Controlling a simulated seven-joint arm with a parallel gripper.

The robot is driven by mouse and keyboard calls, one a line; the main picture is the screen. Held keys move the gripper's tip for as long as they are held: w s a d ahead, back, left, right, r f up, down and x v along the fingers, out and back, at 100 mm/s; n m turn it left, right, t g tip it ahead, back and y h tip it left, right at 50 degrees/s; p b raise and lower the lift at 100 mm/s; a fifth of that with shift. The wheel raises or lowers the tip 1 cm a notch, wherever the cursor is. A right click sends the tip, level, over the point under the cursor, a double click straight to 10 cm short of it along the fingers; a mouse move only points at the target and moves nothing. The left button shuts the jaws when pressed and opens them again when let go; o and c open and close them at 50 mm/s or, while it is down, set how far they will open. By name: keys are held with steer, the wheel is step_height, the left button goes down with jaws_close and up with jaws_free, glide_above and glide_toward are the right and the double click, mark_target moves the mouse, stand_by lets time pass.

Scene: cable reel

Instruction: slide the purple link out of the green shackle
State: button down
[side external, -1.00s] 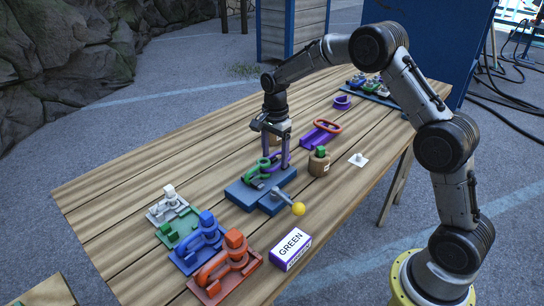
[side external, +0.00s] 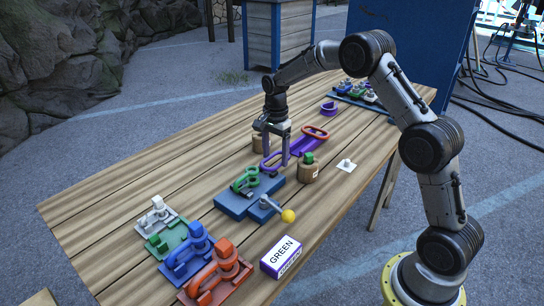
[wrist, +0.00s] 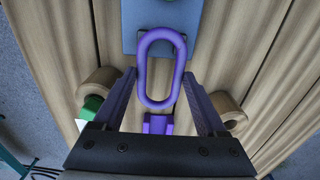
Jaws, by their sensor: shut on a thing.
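The purple link (side external: 268,167) is a long oval ring, shown whole in the wrist view (wrist: 142,65). My gripper (side external: 275,158) is shut on it, with the two fingers (wrist: 160,78) on its long sides. The green shackle (side external: 245,181) sits on a blue block (side external: 232,205) at the left of the link. The link appears clear of the shackle, with a small gap between them in the side view. In the wrist view the link's far end lies over the blue block (wrist: 130,35); the shackle is mostly outside the frame.
A lever with a yellow ball (side external: 288,216) stands at the block's front. Brown wooden cylinders (side external: 308,173) flank the gripper, one with a green top. A purple holder with an orange ring (side external: 315,132) lies behind. Coloured shackles (side external: 187,255) stand front left, near a GREEN box (side external: 281,257).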

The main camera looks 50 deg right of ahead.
steer(key=shift+d+r, duration=0.1)
steer(key=shift+d, duration=0.45)
step_height(320, 180, up, 7)
stand_by(0.5)
